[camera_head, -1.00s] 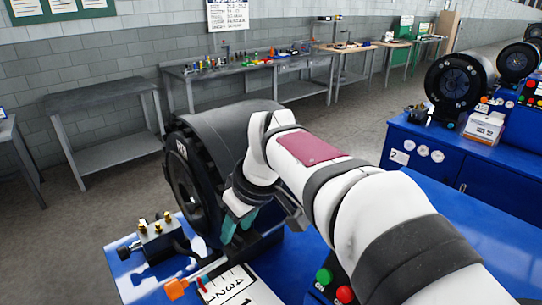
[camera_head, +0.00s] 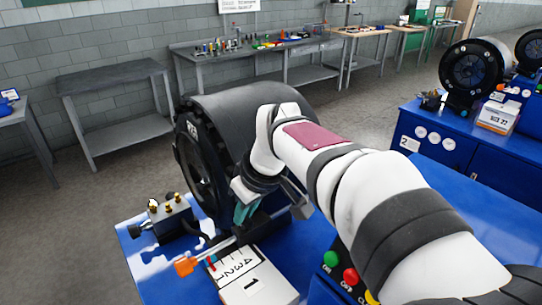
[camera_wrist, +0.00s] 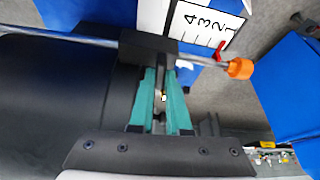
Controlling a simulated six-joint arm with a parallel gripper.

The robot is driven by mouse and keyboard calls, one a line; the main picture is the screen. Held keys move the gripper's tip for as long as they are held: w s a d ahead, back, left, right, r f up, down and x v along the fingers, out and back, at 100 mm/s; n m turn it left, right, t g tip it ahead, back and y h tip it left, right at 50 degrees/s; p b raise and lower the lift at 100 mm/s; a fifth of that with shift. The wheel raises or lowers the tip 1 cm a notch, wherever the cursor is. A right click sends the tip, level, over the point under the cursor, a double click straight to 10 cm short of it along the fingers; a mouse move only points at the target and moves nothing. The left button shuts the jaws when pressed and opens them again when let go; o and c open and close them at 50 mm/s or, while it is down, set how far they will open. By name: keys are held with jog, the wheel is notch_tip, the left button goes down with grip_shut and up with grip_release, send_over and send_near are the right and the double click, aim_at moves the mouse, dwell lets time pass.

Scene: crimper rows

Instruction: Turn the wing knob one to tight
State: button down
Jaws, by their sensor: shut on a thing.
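My gripper (camera_head: 243,214) is at the front of the near black crimper (camera_head: 196,165), low beside its ring. In the wrist view my gripper's teal fingers (camera_wrist: 161,85) are closed in at the black block on the rod. A small part with a bright spot (camera_wrist: 162,97) shows between them. It looks to be the wing knob, mostly hidden by the fingers, so its angle cannot be told. A metal rod runs through the black block (camera_wrist: 150,48) to an orange end knob (camera_wrist: 240,68), which also shows in the head view (camera_head: 185,265), apart from the fingers.
A white scale plate (camera_head: 258,285) with numbers and a red pointer (camera_wrist: 220,52) lies by the rod. A valve block (camera_head: 172,217) with brass fittings stands at the left of the blue bench. Green and red buttons (camera_head: 350,276) are below my arm. A second crimper (camera_head: 470,75) stands behind.

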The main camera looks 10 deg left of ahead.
jog(key=shift+m+t, duration=0.3)
jog(key=shift+m, duration=0.5)
jog(key=c, duration=0.9)
grip_release()
jog(key=v, duration=1.6)
jog(key=shift+w+a, duration=0.1)
jog(key=shift+a, duration=0.15)
jog(key=s+d+f+m+g, duration=0.1)
jog(key=s+d+f+m, duration=0.3)
jog(key=s+f, duration=0.3)
jog(key=s+d+f+m+g+h, duration=0.1)
jog(key=s+d+f+m, duration=0.3)
jog(key=s+f, duration=0.3)
jog(key=s+d+f+m+g, duration=0.1)
jog(key=s+d+f+m, duration=0.3)
jog(key=s+f+m, duration=0.2)
jog(key=shift+s+d+f+g+h, duration=0.15)
jog(key=shift+s+f, duration=0.3)
jog(key=shift+f, duration=0.15)
jog(key=shift+s+d+f+g+h, duration=0.2)
jog(key=shift+s+f, duration=0.25)
jog(key=shift+f, duration=0.15)
